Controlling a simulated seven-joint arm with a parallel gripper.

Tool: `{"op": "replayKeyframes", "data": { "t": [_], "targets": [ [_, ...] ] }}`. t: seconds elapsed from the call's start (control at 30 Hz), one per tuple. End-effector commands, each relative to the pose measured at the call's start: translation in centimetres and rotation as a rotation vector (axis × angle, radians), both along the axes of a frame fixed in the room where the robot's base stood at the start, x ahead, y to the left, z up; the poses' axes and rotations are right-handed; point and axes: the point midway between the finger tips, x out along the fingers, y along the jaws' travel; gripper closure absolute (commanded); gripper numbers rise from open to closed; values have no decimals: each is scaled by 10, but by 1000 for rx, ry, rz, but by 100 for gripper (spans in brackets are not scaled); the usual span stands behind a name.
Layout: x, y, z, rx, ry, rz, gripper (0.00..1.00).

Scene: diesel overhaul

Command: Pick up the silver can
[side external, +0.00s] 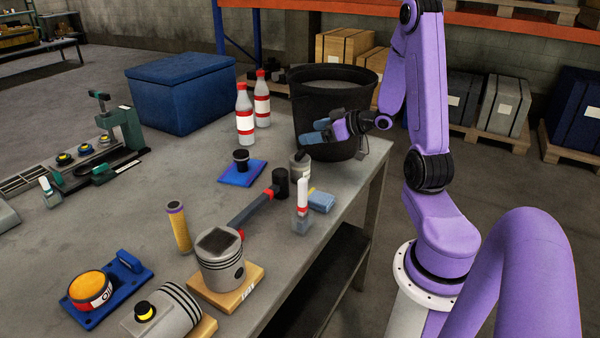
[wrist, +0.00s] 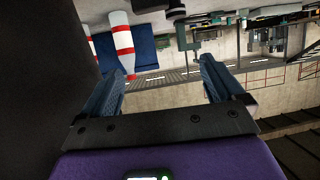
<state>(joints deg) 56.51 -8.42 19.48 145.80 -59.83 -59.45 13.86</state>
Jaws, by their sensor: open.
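A small silver can (side external: 299,168) with a dark spout or top stands upright on the grey workbench, near its right edge. My gripper (side external: 313,132) is above it and slightly to the right, in front of the black bucket, and apart from the can. In the wrist view, the two blue fingers of my gripper (wrist: 161,82) are spread with nothing between them. I cannot make out the can for certain in the wrist view.
The black bucket (side external: 315,110) stands close behind my gripper. Red-and-white bottles (side external: 245,118) stand to the left.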

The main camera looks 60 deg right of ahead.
Motion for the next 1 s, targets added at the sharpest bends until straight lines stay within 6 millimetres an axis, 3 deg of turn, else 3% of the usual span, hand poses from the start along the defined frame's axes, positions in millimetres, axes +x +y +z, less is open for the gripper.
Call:
{"op": "replayKeyframes", "data": {
  "t": [0.1,0.3,0.47,0.73,1.0],
  "targets": [
    [-1,1,-30,9,9,-1,5],
    [0,0,-63,4,4,-1,5],
    [1,0,-73,-1,2,0,5],
    [19,2,-82,-2,1,3,5],
    [57,6,-97,-3,1,3,5]
  ]
}}
